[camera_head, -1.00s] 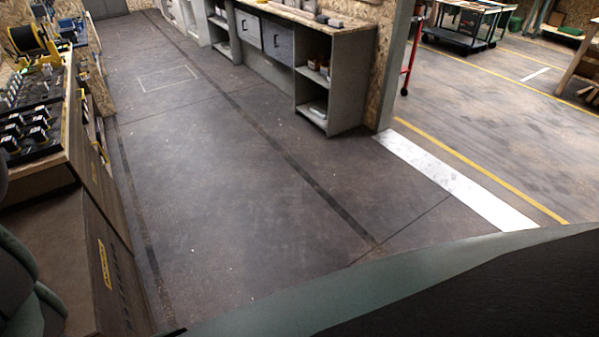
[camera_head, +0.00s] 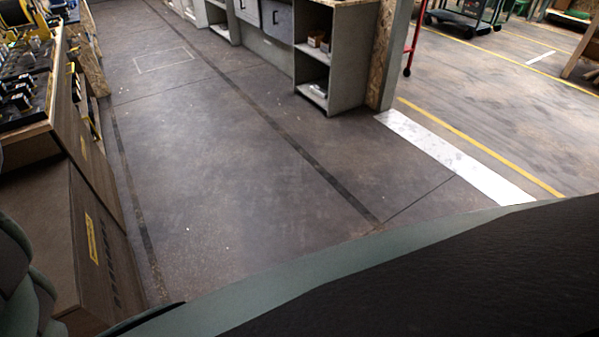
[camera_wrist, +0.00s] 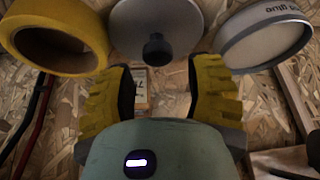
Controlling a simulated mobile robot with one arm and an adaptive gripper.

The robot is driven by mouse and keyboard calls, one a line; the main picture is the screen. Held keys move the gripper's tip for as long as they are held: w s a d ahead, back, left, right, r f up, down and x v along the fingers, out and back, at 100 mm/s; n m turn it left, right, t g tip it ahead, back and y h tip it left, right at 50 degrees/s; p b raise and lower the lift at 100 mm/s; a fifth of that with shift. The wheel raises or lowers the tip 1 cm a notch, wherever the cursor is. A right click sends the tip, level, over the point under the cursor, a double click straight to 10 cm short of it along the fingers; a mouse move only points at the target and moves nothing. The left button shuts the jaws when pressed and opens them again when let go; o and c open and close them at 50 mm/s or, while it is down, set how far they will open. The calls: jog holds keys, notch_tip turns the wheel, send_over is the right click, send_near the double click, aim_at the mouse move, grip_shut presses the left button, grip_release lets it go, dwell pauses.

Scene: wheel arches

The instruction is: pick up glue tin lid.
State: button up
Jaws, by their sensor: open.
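The glue tin lid (camera_wrist: 180,22) appears to be the round grey disc with a black knob at the top middle of the wrist view. An open metal tin with "glue" lettering (camera_wrist: 267,36) is at its right. My gripper (camera_wrist: 160,74) is open, its two yellow ridged fingers apart with nothing between them. The lid's knob appears just beyond the fingertips, roughly centred between them; I cannot tell how far away. The lid's top edge is cut off by the frame. The head view shows neither the lid nor my fingers.
A yellow ring (camera_wrist: 60,62) is left of the lid in the wrist view, on a chipboard surface (camera_wrist: 170,104). Red and black handles (camera_wrist: 38,108) lie at the left. In the head view, a cabinet (camera_head: 105,250) stands at the left, shelves (camera_head: 345,60) at the back; the floor between is clear.

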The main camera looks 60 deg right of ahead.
jog(key=x, duration=0.3)
jog(key=shift+d+f, duration=0.25)
jog(key=shift+f, duration=0.05)
jog(key=shift+a+f, duration=0.3)
jog(key=shift+f, duration=0.25)
jog(key=shift+o, duration=0.4)
grip_shut()
